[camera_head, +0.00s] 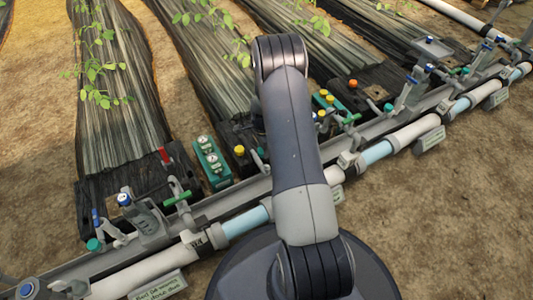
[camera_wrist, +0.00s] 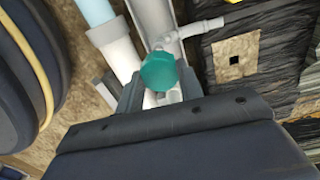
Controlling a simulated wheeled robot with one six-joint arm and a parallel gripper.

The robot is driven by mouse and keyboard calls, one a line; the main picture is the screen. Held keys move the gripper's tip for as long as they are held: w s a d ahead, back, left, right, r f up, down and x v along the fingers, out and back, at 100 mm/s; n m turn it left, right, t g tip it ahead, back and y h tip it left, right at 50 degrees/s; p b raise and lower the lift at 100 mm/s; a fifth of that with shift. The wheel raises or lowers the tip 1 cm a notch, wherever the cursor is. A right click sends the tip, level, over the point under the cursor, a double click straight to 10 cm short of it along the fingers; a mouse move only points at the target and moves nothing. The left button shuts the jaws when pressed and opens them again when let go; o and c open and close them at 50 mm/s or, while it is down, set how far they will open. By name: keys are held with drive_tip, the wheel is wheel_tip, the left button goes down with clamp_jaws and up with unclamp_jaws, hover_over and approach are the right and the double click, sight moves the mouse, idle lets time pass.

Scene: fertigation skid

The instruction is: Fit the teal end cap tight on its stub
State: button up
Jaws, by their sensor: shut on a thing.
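The teal end cap (camera_wrist: 158,72) is a faceted knob in the middle of the wrist view. My gripper (camera_wrist: 160,88) is shut on it, with one dark finger on each side. A pale fitting shows just below the cap between the fingers. The cap hides any stub behind it, so I cannot tell how far the cap sits on. In the head view my arm covers the gripper and the cap it holds.
Wrist view: a grey channel with a pale side fitting (camera_wrist: 200,28) and a white pipe (camera_wrist: 115,45) run close by. Head view: a green block with gauges (camera_head: 212,162), a green-handled valve (camera_head: 177,198) and other teal caps (camera_head: 94,244) line the rail. Bare soil (camera_head: 450,200) lies right.

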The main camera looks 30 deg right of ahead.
sight(266, 165)
drive_tip(key=f, duration=0.1)
drive_tip(key=d+f+m, duration=0.1)
drive_tip(key=shift+s+d+f+m, duration=0.2)
drive_tip(key=shift+f+m, duration=0.1)
drive_tip(key=shift+f, duration=0.05)
drive_tip(key=n, duration=0.4)
drive_tip(key=shift+p, duration=0.4)
drive_tip(key=n+p, duration=0.1)
drive_tip(key=n, duration=0.5)
drive_tip(key=shift+f, duration=0.15)
drive_tip(key=n+p, duration=0.1)
drive_tip(key=n, duration=0.4)
drive_tip(key=shift+a+f+n+p, duration=0.1)
drive_tip(key=shift+n+p, duration=0.2)
drive_tip(key=shift+p, duration=0.1)
drive_tip(key=n+p, duration=0.1)
drive_tip(key=n, duration=0.3)
drive_tip(key=shift+f, duration=0.1)
wheel_tip(266, 165, down, 2)
drive_tip(key=shift+f+n+b, duration=0.2)
drive_tip(key=shift+n+b, duration=0.1)
drive_tip(key=shift+b, duration=0.45)
drive_tip(key=shift+f+b, duration=0.4)
drive_tip(key=shift+f, duration=0.05)
drive_tip(key=shift+f+b, duration=1.2)
drive_tip(key=shift+b, duration=0.35)
